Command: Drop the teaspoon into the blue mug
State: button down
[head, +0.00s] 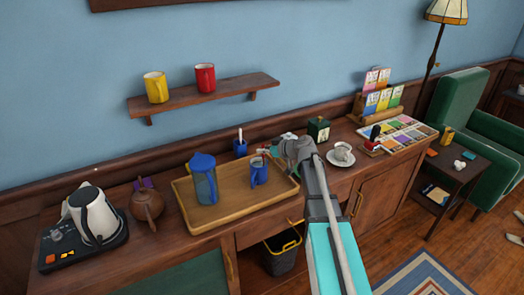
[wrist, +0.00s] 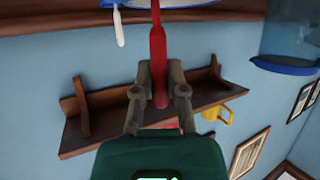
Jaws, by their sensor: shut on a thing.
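The blue mug (head: 259,175) stands upright on the wooden tray (head: 227,214) in the head view. My gripper (head: 268,151) is just above and behind its rim, reaching in from the right. In the wrist view, which looks upside down, my gripper (wrist: 160,78) is shut on the red handle of the teaspoon (wrist: 157,45). The handle runs to the top edge, where a blue rim (wrist: 195,5) shows close to it. The spoon's bowl is hidden, and I cannot tell whether it is inside the mug.
A blue-lidded pitcher (head: 203,182) stands left of the mug on the tray. A blue cup (head: 240,150) holding a white stick stands behind. A cup on a saucer (head: 341,155) is to the right. A wall shelf (head: 205,96) bears yellow and red mugs.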

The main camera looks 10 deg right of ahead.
jog(key=shift+f, duration=0.15)
jog(key=c, duration=0.6)
grip_release()
